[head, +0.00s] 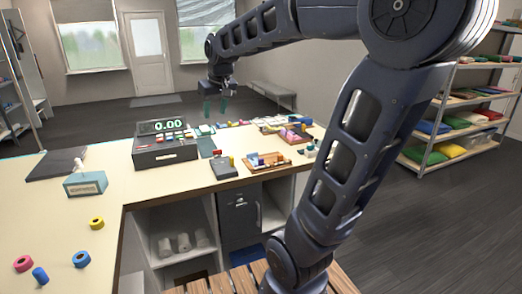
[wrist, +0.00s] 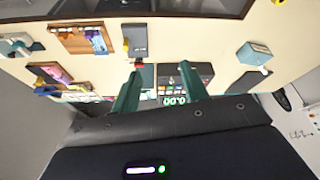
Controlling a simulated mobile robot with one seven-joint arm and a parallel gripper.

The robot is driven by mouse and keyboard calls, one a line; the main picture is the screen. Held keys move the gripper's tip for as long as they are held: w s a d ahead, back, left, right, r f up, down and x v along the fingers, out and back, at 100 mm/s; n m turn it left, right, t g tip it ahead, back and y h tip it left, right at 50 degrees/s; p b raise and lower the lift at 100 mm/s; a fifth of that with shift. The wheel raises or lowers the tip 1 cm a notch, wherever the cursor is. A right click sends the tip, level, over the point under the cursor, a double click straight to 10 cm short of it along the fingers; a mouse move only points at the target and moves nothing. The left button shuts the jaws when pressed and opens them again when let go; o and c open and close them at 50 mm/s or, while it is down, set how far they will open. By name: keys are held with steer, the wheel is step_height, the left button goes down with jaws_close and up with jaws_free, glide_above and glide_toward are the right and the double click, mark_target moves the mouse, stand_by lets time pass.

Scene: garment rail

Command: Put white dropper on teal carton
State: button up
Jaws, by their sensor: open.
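A teal carton (head: 86,185) with a pale label on its front stands on the left part of the counter. It also shows in the wrist view (wrist: 255,54) at the upper right. A small pale thing (head: 79,164) shows at the carton's top edge; I cannot tell whether it is the white dropper or whether it rests on the carton. My gripper (head: 215,106) is above the counter's far side, well to the right of the carton. In the wrist view its two teal fingers (wrist: 160,73) are apart with nothing between them.
A dark register with a green display (head: 165,140) stands mid-counter. A card terminal (head: 223,167) and a wooden tray (head: 268,161) are to its right. Coloured rings (head: 82,259) lie at the front left. A dark flat pad (head: 56,163) lies behind the carton. Counter around the carton is mostly clear.

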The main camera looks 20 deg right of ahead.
steer(key=s+d+f+m, duration=0.1)
steer(key=s+d+f, duration=0.2)
steer(key=s, duration=0.2)
steer(key=s+d+f+m, duration=0.1)
steer(key=s+d+f, duration=0.1)
steer(key=s, duration=0.4)
steer(key=s+d+f+m+h, duration=0.1)
steer(key=s+d+f, duration=0.2)
steer(key=s, duration=0.3)
steer(key=shift+d+f, duration=0.35)
steer(key=shift+d, duration=0.15)
